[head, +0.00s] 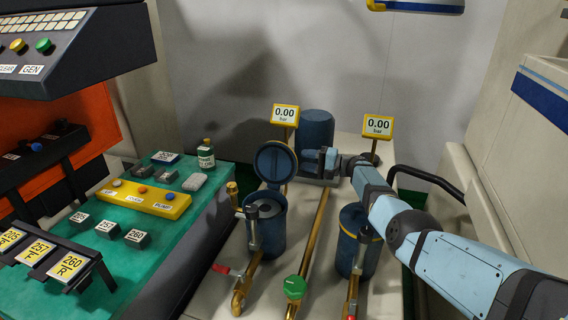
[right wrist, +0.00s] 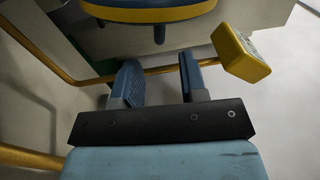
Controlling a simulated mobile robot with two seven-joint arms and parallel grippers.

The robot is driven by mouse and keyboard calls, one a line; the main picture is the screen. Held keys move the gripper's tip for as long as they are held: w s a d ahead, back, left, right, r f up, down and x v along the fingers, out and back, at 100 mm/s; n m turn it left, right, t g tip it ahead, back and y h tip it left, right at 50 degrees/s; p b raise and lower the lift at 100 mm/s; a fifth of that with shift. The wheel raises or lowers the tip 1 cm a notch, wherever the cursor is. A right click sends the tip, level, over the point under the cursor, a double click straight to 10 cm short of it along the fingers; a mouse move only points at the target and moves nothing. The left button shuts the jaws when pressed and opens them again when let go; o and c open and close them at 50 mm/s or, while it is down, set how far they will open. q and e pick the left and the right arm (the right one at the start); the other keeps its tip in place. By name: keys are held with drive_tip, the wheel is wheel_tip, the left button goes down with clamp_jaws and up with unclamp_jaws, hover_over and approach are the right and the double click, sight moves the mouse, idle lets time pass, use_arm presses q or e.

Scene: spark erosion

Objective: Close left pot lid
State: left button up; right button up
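The left pot (head: 265,232) is a dark blue cylinder standing open. Its round blue lid (head: 274,163) with a yellow rim is raised, nearly upright, at the pot's back edge. My right gripper (head: 310,161) is just right of the lid in the head view. In the right wrist view my right gripper (right wrist: 157,72) has its two fingers apart with nothing held between them. A blue disc with a yellow rim, seemingly the lid (right wrist: 150,14), lies beyond the fingertips there, apparently apart from them. My left gripper is not in view.
The right pot (head: 352,258) stands under my right forearm. Brass pipes (head: 313,235) with a green knob (head: 294,288) run between the pots. Pressure signs (head: 285,114) (head: 377,125) stand behind. A green bench (head: 55,270) with blocks and a bottle (head: 206,155) is at the left.

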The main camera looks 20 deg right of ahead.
sight(285, 157)
drive_tip(key=b+x, duration=0.1)
drive_tip(key=x, duration=0.1)
drive_tip(key=b+x, duration=0.3)
drive_tip(key=x, duration=0.1)
drive_tip(key=shift+w+f+b, duration=0.1)
drive_tip(key=shift+f+b, duration=0.2)
drive_tip(key=shift+f, duration=0.05)
drive_tip(key=shift+w+a+r+b, duration=0.15)
drive_tip(key=shift+w+a+b, duration=0.2)
drive_tip(key=shift+a+b, duration=0.2)
drive_tip(key=shift+w+a+r, duration=0.1)
drive_tip(key=shift+w+a, duration=0.05)
drive_tip(key=shift+a, duration=0.05)
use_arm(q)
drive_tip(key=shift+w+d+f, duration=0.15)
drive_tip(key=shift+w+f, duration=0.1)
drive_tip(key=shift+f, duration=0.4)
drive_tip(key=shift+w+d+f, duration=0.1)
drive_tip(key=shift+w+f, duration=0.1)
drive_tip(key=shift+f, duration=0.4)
use_arm(e)
clamp_jaws()
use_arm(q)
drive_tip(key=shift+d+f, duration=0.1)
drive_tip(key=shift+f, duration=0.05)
